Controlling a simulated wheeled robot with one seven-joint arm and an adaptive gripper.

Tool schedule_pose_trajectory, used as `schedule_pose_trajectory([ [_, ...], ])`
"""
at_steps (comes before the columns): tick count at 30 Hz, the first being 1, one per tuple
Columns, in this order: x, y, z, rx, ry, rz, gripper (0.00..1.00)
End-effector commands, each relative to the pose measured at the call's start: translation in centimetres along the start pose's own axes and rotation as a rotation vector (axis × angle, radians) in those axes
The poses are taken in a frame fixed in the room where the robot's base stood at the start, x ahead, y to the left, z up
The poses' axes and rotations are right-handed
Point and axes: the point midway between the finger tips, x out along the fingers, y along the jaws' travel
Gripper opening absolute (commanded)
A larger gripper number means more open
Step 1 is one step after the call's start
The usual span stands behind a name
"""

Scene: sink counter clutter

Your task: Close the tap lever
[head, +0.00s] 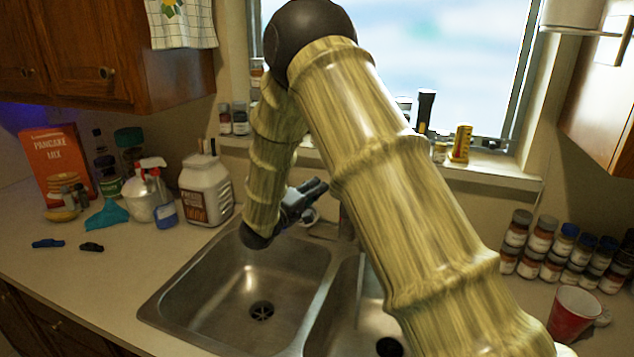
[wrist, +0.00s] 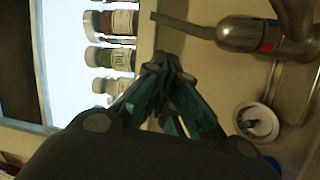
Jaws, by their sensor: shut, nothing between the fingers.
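The tap (wrist: 250,35) is metal and lies at the upper right of the wrist view. Its thin lever (wrist: 185,25) sticks out to the left from the tap body, with a small red and blue mark on the body. My gripper (wrist: 158,65) is shut and empty, its fingertips just below the lever's free end in the picture; I cannot tell whether they touch. In the head view my gripper (head: 322,187) is behind the sink, near the window sill. There my arm hides most of the tap, and the lever cannot be made out.
A double sink (head: 235,290) lies below my arm. A white jug (head: 206,190) and a spray bottle (head: 150,190) stand on the left counter. Jars (head: 540,245) and a red cup (head: 573,312) stand at right. In the wrist view a white round item (wrist: 257,122) sits beside my gripper.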

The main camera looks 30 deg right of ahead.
Motion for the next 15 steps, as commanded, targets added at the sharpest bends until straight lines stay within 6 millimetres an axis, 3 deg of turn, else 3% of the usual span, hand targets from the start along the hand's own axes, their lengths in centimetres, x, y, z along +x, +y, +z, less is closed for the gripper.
schedule_pose_trajectory([
  [6, 4.1, 0.1, 0.3, -0.004, -0.011, 0.001, 0.0],
  [15, 7.9, -0.2, 0.1, -0.005, -0.007, 0.0, 0.0],
])
